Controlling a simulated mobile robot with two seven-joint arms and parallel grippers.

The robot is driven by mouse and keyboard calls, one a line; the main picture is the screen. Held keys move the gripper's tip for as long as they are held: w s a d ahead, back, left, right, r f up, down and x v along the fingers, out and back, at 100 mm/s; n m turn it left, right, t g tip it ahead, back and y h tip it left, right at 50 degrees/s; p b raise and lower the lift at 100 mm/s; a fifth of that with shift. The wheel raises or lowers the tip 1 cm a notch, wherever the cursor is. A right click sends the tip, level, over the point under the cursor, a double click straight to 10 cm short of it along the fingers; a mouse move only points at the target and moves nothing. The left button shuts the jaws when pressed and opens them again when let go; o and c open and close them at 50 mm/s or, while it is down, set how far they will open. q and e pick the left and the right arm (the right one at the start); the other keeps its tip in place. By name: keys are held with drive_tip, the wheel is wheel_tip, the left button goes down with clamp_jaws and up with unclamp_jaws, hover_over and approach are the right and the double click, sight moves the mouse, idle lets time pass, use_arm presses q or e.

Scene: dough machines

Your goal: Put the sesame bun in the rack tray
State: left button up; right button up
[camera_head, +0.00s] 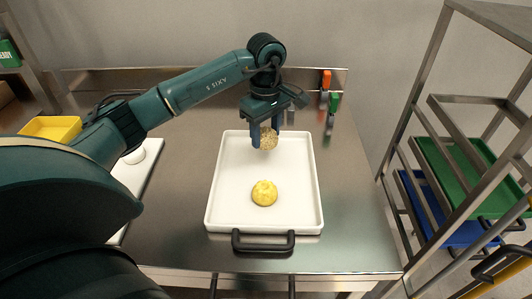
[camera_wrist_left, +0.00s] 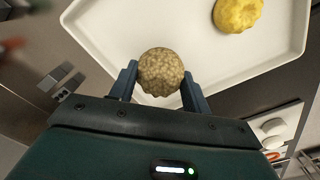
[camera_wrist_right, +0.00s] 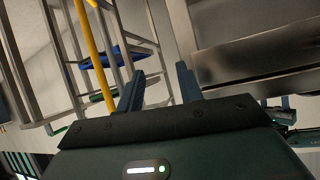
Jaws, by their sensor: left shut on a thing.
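The sesame bun (camera_head: 268,139) is round, brown and speckled. My left gripper (camera_head: 268,143) is shut on it over the far part of the white tray on the table; I cannot tell how high above the tray it is. The bun also shows between the left fingers in the left wrist view (camera_wrist_left: 161,72). The rack (camera_head: 420,130) stands at the right, with a green tray (camera_head: 450,172) above a blue tray (camera_head: 428,212). My right gripper (camera_wrist_right: 160,88) shows only in the right wrist view, its fingers apart with nothing between them.
The white tray (camera_head: 230,212) has a black handle at its front and holds a yellow bun (camera_head: 264,193). A white board (camera_head: 133,180) with a pale round thing lies to the left, near a yellow container (camera_head: 52,128). Orange and green-handled tools (camera_head: 326,88) are at the back right.

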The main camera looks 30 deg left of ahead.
sight(266, 147)
use_arm(q)
drive_tip(key=shift+f, duration=2.6)
drive_tip(key=o, duration=1)
drive_tip(key=shift+r, duration=0.1)
wheel_tip(266, 147, up, 12)
drive_tip(key=shift+r+b, duration=0.1)
drive_tip(key=shift+b, duration=0.25)
